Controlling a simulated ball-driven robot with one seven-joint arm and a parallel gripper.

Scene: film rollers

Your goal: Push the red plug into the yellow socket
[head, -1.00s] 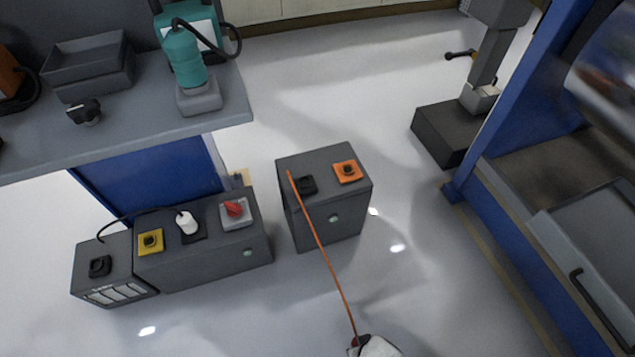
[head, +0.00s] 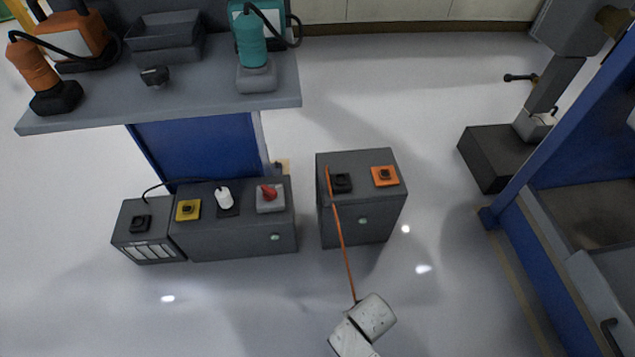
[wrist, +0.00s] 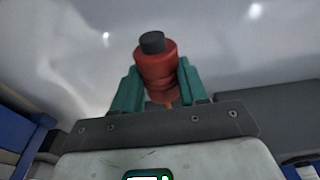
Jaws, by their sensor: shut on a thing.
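The red plug (wrist: 156,68), with a dark end, stands between the teal fingers of my gripper (wrist: 155,88) in the wrist view. The fingers are shut on it. In the head view my white arm end is at the lower middle, and it hides the plug and fingers. An orange cord (head: 344,245) runs from the right grey box to my arm end. The yellow socket (head: 188,210), with a dark centre, is on top of the left grey box (head: 235,240). It looks empty and is well up and left of my arm end.
Beside the yellow socket are a white plug (head: 224,196) with a black cord and a red knob (head: 268,192) on a grey plate. The right box (head: 355,220) bears an orange socket (head: 385,176). A workbench (head: 200,105) stands behind. Floor before the boxes is clear.

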